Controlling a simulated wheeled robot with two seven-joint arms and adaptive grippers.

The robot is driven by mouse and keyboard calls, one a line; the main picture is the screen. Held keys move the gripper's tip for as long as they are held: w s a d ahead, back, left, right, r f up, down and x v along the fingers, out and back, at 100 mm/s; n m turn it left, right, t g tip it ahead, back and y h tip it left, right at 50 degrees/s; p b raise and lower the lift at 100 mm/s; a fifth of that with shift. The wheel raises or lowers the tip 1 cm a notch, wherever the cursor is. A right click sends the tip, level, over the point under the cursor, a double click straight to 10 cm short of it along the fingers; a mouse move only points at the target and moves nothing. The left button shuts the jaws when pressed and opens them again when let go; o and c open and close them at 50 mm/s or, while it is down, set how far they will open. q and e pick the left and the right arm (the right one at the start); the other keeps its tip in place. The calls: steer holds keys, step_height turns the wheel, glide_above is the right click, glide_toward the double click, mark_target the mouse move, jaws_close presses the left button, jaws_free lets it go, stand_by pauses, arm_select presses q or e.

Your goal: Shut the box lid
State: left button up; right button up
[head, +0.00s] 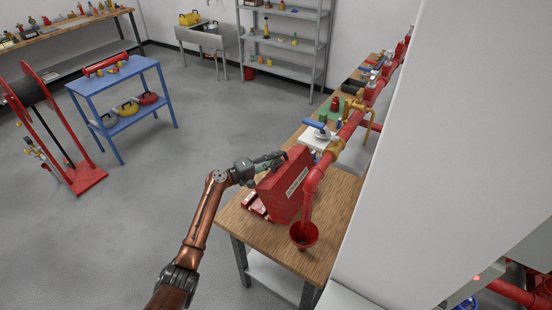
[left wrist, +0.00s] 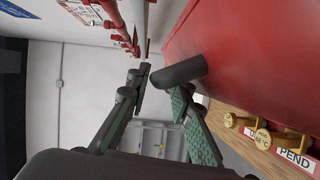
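The red box (head: 285,190) stands on the near end of the wooden bench, its large labelled red panel raised steeply. A red-and-white part shows low at its left side. My left gripper (head: 270,162) is at the upper left edge of the raised panel. In the left wrist view the red panel (left wrist: 250,55) fills the upper right. The green-padded fingers of the gripper (left wrist: 158,88) are spread apart, close to a dark cylinder (left wrist: 182,72) beside the panel. Whether they touch it I cannot tell. My right gripper is not in view.
Brass fittings (left wrist: 245,125) with labels show below the panel.

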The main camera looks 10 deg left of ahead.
arm_select(q)
steer(key=shift+d, duration=0.1)
steer(key=v, duration=1.2)
